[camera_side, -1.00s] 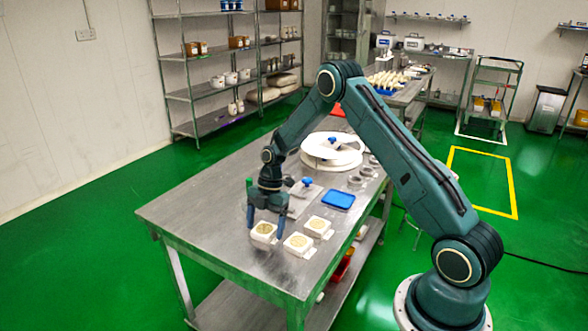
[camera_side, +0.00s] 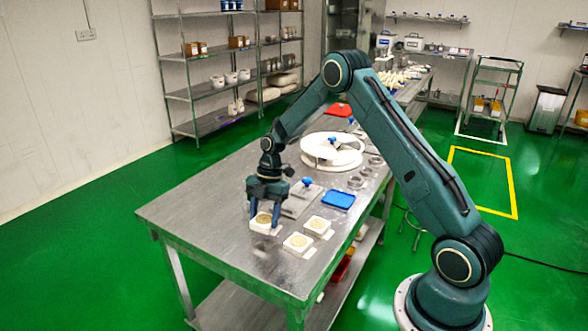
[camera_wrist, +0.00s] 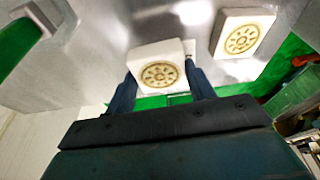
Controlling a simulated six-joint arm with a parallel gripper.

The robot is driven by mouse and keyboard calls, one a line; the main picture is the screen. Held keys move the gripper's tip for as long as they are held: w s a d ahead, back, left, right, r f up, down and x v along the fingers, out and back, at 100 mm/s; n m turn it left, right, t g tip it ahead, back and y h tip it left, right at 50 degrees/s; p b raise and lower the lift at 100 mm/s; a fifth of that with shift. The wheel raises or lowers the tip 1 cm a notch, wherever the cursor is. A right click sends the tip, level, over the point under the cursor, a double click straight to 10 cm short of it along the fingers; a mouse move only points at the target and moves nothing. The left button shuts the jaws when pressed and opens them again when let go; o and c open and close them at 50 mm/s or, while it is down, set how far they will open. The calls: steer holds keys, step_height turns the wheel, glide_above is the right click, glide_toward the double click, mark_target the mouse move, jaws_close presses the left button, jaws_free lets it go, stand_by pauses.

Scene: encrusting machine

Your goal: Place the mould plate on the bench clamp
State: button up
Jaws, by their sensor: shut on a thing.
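My gripper (camera_side: 264,217) is shut on a white square mould plate (camera_side: 262,223) with a round golden pattern on top. One finger is on each side of it. In the wrist view the held mould plate (camera_wrist: 157,68) shows between the fingertips (camera_wrist: 160,82). I cannot tell whether it is clear of the bench. A flat grey metal piece with a blue knob (camera_side: 307,182), seemingly the bench clamp, lies behind and to the right of my gripper, which partly hides it.
Two similar white plates (camera_side: 297,243) (camera_side: 317,226) sit to the right on the steel bench (camera_side: 205,217). A blue tray (camera_side: 338,200), metal rings (camera_side: 356,183) and a large white round unit (camera_side: 332,150) are farther back. The bench's left end is clear.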

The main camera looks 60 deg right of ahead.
mark_target(262, 220)
step_height(262, 220, up, 17)
steer(key=shift+f, duration=0.2)
stand_by(0.7)
steer(key=s+a+f+m+t+h, duration=0.3)
steer(key=a+f+m, duration=0.5)
steer(key=m, duration=1)
steer(key=shift+s+a+f+m+t, duration=0.15)
steer(key=shift+a+f+m+t, duration=0.2)
steer(key=shift+a, duration=1.3)
